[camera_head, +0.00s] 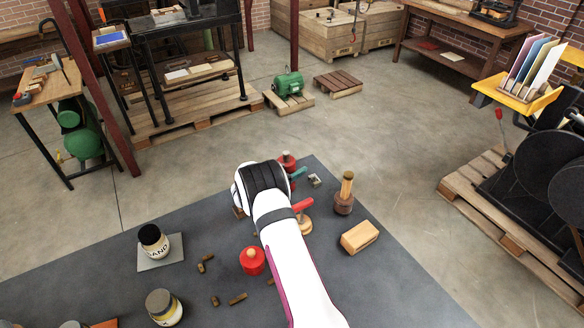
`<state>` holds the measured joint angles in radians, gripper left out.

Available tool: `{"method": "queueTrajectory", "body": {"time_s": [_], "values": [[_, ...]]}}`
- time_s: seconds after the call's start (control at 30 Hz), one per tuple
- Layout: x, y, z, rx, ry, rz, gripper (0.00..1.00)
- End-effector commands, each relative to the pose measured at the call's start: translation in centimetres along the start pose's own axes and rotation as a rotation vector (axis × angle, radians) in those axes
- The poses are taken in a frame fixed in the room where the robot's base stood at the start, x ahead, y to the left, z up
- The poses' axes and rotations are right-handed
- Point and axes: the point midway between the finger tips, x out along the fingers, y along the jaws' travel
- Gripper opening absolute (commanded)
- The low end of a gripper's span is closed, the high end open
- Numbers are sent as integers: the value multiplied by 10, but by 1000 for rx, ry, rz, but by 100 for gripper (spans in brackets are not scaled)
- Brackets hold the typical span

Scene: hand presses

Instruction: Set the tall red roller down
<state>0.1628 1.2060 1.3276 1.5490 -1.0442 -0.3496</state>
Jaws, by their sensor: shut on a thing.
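My white arm with dark bands reaches in from the bottom, and its bent wrist (262,182) is over the dark grey mat. My gripper is hidden behind the wrist, so its jaws and anything in them do not show. A red piece with a pale top (287,160) shows just beyond the wrist, partly covered. A red handle (302,205) on a round wooden base shows right of the arm. I cannot tell which red piece is the tall roller.
The mat's right part is mostly clear. Benches and pallets stand beyond.

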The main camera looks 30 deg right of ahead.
Motion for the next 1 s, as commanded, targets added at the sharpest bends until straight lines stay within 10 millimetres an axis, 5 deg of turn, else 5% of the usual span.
{"method": "queueTrajectory", "body": {"time_s": [0.17,0.2,0.33,0.67,1.0], "values": [[1,0,2,0,1,0,0],[1,0,3,0,0,0,74],[1,0,2,0,-1,0,96],[-1,0,-1,0,0,0,96],[-78,-2,-1,-2,0,-4,96]]}}
